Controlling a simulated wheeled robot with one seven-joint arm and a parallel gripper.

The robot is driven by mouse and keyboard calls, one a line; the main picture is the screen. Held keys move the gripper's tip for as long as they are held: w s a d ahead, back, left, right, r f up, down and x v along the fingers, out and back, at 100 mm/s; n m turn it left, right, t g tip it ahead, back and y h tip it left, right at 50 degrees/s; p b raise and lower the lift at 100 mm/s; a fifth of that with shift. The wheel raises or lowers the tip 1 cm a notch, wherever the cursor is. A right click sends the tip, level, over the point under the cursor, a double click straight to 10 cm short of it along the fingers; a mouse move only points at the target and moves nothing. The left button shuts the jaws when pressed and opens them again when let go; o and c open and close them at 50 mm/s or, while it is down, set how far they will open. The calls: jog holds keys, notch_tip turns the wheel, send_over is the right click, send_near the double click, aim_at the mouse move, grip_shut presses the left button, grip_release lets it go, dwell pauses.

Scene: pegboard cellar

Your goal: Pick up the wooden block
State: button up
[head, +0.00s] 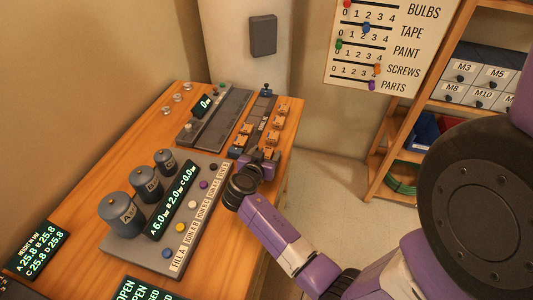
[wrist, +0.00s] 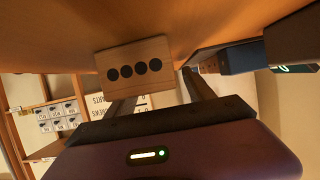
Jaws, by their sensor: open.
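My gripper (head: 262,163) is low over the right part of the wooden table, at the near end of a row of small wooden blocks (head: 278,122). In the wrist view my gripper (wrist: 160,88) is open, its two dark fingers spread apart with nothing held between them. A pale wooden block (wrist: 135,65) with a row of black dots is close to the fingers, overlapping the left finger's end in the picture. I cannot tell whether it touches that finger. Which block in the head view this is, I cannot tell, as my gripper partly hides that spot.
A grey panel with canisters (head: 120,215), coloured buttons and a display stands left of my gripper. A grey device with a small screen (head: 205,106) is behind it. The table's right edge is close by. Shelves with drawers (head: 474,80) stand at the right.

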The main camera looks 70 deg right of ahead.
aim_at(266, 154)
grip_shut()
dwell(0.3)
notch_tip(266, 154, up, 20)
jog(key=b, duration=0.1)
dwell(0.4)
jog(key=shift+a, duration=0.1)
